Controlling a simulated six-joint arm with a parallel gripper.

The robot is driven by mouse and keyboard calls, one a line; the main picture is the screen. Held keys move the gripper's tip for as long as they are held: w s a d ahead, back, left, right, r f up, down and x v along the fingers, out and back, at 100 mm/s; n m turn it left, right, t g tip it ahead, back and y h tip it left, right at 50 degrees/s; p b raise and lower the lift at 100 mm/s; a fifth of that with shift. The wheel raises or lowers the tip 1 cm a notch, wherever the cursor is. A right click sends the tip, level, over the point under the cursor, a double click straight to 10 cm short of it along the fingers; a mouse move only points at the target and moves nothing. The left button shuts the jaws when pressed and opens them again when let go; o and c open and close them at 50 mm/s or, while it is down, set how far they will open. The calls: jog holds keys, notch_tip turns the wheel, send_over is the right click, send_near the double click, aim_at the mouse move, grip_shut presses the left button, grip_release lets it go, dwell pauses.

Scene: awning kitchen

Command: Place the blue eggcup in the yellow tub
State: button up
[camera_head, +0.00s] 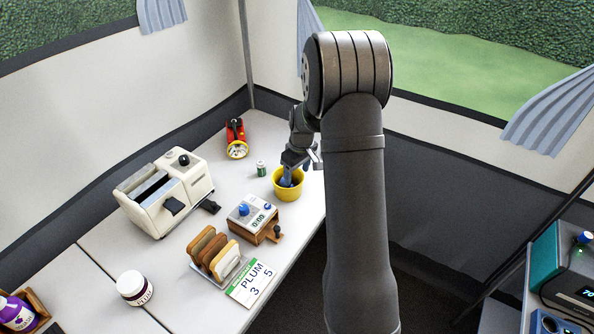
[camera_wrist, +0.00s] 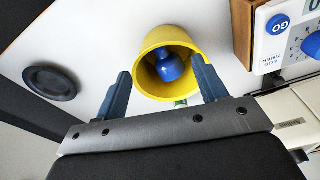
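The yellow tub (camera_head: 289,192) stands on the white table near its right edge. It also shows in the wrist view (camera_wrist: 152,86), with its mouth towards the camera. The blue eggcup (camera_wrist: 170,66) is inside the tub; whether it stands upright or leans is hard to tell. In the head view a bit of blue shows at the tub's mouth, partly hidden by my gripper. My gripper (camera_wrist: 161,66) is open, its two fingers wide apart with nothing between them at the tips. In the head view my gripper (camera_head: 296,160) is just above the tub.
A timer on a wooden block (camera_head: 253,219) stands close in front of the tub. A small green can (camera_head: 261,168) and a red torch (camera_head: 236,139) stand behind it. A cream toaster (camera_head: 165,193), toast rack (camera_head: 214,255), PLUM card (camera_head: 250,283) and jar (camera_head: 134,288) lie left and nearer.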

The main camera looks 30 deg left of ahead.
notch_tip(320, 180, up, 13)
jog(key=d, duration=0.1)
jog(key=shift+s+d, duration=0.15)
jog(key=shift+d, duration=0.05)
dwell(0.4)
jog(key=f, duration=0.4)
jog(key=a+f, duration=0.1)
jog(key=f, duration=0.7)
jog(key=shift+a+f, duration=0.25)
jog(key=shift+f, duration=0.15)
jog(key=shift+r, duration=0.3)
